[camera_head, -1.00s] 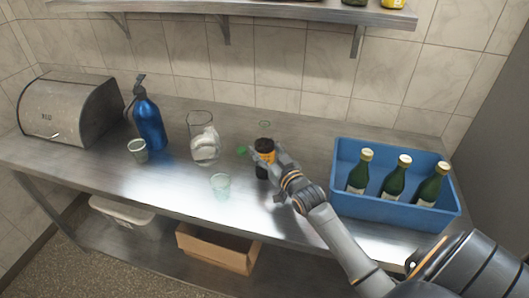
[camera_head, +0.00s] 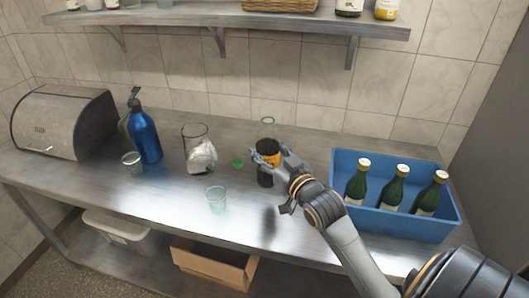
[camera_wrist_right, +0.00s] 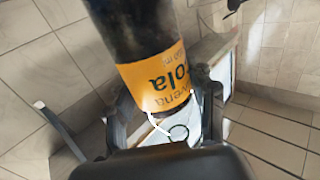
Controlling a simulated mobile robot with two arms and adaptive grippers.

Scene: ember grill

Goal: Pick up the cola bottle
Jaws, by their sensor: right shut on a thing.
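The cola bottle (camera_head: 265,178) is dark with a yellow-orange label. The fingers partly hide the bottle in the head view. My left gripper is not in view.
The steel counter (camera_head: 110,185) holds a bread bin (camera_head: 65,122), a blue siphon (camera_head: 143,135), a glass pitcher (camera_head: 199,150) and small glasses. A blue crate (camera_head: 390,222) with green bottles (camera_head: 396,187) stands right of my arm. A wall shelf (camera_head: 230,17) runs above.

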